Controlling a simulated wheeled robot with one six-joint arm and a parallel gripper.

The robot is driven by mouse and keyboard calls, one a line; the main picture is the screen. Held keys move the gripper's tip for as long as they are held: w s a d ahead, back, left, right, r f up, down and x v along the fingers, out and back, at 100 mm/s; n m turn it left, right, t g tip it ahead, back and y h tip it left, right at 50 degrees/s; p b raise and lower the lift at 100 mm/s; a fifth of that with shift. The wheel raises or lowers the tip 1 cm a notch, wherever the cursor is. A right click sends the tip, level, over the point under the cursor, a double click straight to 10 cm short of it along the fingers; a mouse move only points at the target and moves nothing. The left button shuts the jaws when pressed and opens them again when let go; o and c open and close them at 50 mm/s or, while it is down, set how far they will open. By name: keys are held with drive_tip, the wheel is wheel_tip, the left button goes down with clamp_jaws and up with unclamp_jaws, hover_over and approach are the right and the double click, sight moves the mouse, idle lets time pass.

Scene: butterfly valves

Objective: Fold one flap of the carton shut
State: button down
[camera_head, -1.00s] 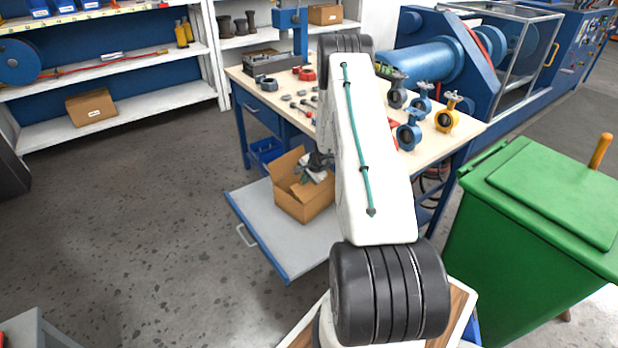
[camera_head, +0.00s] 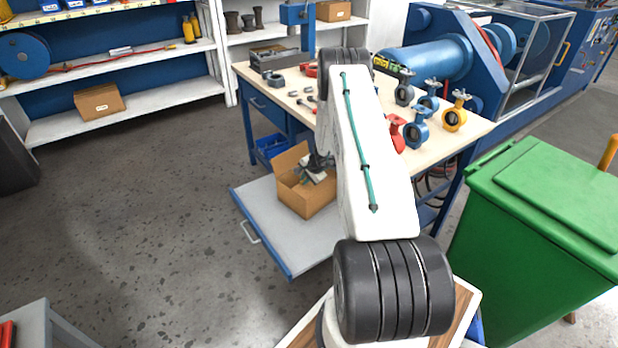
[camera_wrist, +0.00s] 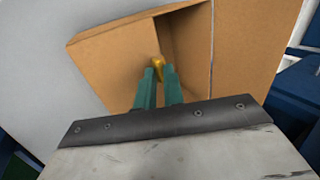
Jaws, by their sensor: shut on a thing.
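The open brown carton (camera_head: 307,201) stands on the grey pulled-out shelf under the workbench. One flap (camera_head: 290,158) stands up at its back left. In the wrist view, cardboard panels (camera_wrist: 115,60) lie around a dark opening (camera_wrist: 185,40). My gripper (camera_head: 304,180) is at the carton's mouth, pointing down; my arm hides part of the carton's right side. In the wrist view, the teal fingers of my gripper (camera_wrist: 158,72) are close together on a small yellow-orange thing (camera_wrist: 157,62), in front of the cardboard. I cannot tell what that thing is, or whether it touches the carton.
The grey shelf (camera_head: 265,225) has bare room left of the carton. The workbench top (camera_head: 470,130) above bears several valves, including a yellow one (camera_head: 455,115). A green bin (camera_head: 530,230) stands at the right. A blue crate (camera_head: 271,147) sits behind the carton. The floor at left is clear.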

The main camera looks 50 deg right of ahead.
drive_tip(key=shift+a, duration=0.1)
drive_tip(key=c, duration=1.6)
unclamp_jaws()
drive_tip(key=shift+o, duration=0.2)
drive_tip(key=shift+f, duration=0.1)
drive_tip(key=v, duration=0.8)
drive_tip(key=shift+w, duration=0.15)
